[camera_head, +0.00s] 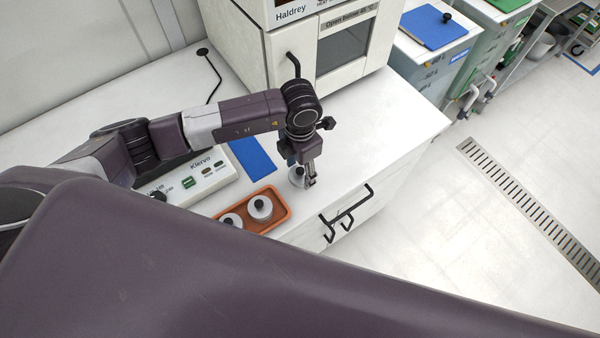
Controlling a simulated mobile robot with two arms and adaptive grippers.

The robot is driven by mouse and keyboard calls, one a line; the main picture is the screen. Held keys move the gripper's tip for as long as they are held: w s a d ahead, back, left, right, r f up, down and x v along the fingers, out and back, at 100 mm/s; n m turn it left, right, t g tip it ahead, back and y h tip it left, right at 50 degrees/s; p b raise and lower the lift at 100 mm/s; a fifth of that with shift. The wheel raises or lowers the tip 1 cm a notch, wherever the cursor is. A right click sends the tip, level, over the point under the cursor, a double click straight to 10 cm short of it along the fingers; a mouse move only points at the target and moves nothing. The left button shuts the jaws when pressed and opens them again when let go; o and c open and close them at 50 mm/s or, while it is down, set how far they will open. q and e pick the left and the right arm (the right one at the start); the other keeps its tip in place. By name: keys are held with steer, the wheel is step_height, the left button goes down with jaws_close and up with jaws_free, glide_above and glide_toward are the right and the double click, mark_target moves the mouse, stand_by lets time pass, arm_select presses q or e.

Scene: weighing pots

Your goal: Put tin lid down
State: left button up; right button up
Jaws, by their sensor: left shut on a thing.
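My left gripper (309,182) points down over the front part of the white counter, to the right of the orange tray. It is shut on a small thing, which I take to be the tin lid. A round pale grey piece (296,178) shows at the fingers, partly hidden by them; I cannot tell whether it is all lid or whether a tin is under it. Two pale tins with dark knobs, a left one (231,219) and a right one (261,207), sit in the orange tray (285,213). My right gripper is not in view.
A white Klervo instrument (212,178) stands left of the tray. A blue mat (252,158) lies behind the tray. A Haldrey oven (322,50) stands at the back. The counter (375,120) is clear right of my gripper.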

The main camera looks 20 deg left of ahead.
mark_target(300, 176)
arm_select(q)
step_height(300, 176, down, 3)
steer(key=shift+f, duration=0.15)
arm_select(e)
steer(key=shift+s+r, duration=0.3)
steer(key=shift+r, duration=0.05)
arm_select(q)
steer(key=shift+f, duration=0.2)
steer(key=o, duration=0.8)
steer(key=shift+c, duration=0.2)
steer(key=shift+o, duration=0.4)
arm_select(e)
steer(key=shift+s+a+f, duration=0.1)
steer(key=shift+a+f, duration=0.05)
arm_select(q)
steer(key=shift+r, duration=0.1)
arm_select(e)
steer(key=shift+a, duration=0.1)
